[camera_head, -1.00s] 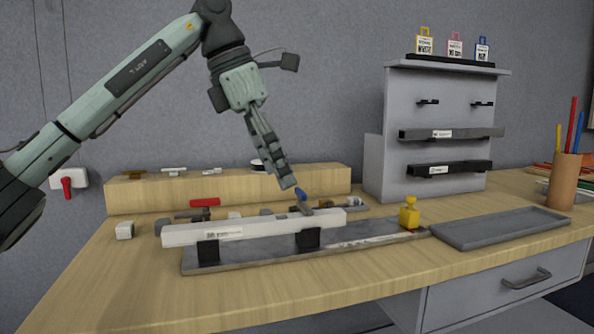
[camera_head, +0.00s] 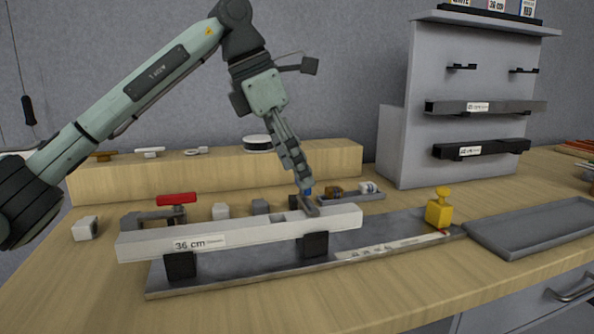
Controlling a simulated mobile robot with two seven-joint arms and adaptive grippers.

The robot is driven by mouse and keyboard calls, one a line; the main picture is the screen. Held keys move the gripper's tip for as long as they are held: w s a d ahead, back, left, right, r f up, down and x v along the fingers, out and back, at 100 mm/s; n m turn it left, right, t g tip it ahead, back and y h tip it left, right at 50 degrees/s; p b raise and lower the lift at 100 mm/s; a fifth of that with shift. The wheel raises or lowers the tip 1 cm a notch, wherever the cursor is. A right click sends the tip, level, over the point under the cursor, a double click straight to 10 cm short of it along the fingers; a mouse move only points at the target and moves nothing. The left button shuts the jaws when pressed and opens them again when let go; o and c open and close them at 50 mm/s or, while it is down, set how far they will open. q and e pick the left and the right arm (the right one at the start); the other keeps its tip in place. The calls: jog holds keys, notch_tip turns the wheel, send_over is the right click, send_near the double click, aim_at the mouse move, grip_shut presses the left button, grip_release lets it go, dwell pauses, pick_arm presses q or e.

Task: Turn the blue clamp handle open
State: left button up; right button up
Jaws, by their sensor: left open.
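The blue clamp handle (camera_head: 308,191) shows as a small blue patch behind the right part of the white bar (camera_head: 265,231), mostly hidden by my gripper. The bar carries a "36 cm" label and rests on black blocks on a grey metal base plate (camera_head: 215,277). My left gripper (camera_head: 304,183) points down with its open fingertips right at the blue handle; I cannot tell whether they touch it. A dark metal clamp arm (camera_head: 310,206) lies over the bar's top just below the fingertips. My right gripper is out of view.
A yellow stop (camera_head: 439,210) stands on the plate's right end. A grey tray (camera_head: 535,229) lies farther right. A wooden riser (camera_head: 215,174) and a grey rack (camera_head: 465,110) stand behind.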

pick_arm(q)
jog(key=shift+w+d+f, duration=0.1)
jog(key=shift+d+f, duration=0.15)
jog(key=shift+f, duration=0.35)
jog(key=c, duration=1.1)
jog(key=shift+c, duration=0.2)
